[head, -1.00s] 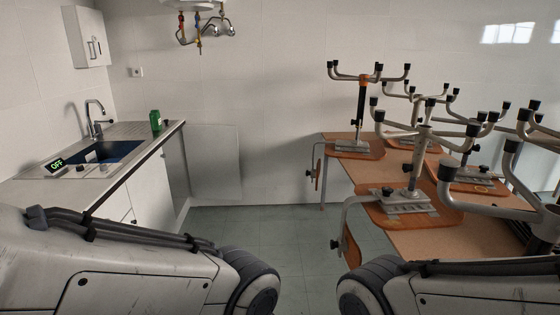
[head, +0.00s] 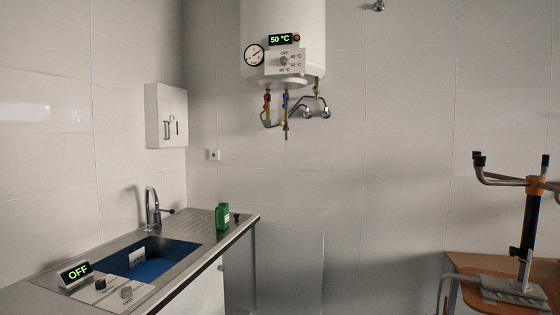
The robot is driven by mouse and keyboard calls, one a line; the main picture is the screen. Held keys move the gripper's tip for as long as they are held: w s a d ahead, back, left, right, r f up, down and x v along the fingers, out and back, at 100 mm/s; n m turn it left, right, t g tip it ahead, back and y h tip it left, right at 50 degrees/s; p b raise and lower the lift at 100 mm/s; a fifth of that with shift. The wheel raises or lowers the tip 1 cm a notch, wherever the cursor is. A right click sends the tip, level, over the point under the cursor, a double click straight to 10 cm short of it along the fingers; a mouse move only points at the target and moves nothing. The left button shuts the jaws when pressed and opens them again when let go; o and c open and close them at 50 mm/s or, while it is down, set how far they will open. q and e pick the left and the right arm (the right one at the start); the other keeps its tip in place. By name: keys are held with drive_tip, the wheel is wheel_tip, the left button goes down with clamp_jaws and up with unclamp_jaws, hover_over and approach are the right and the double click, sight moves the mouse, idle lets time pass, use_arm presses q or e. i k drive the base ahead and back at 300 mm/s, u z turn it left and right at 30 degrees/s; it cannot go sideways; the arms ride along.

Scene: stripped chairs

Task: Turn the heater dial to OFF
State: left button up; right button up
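A white cylindrical water heater (head: 283,20) hangs on the back wall in the head view. Its display (head: 284,40) reads 50 °C, with a red light beside it. The heater dial (head: 284,61) is a small knob on a pale panel, with OFF marked above it and temperature marks around its right and lower sides. The dial's exact pointing is too small to tell. A round gauge (head: 254,55) sits left of the panel. Neither of my grippers is in view.
A counter at left holds a sink (head: 150,262) with a tap, a green container (head: 222,216), two knobs and a display (head: 76,272) reading OFF. Pipes with valves (head: 286,105) hang under the heater. A table (head: 468,268) with an upturned chair base stands at right.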

sight(284, 61)
drive_tip(key=u, duration=0.1)
drive_tip(key=i, duration=1.7)
drive_tip(key=z, duration=0.45)
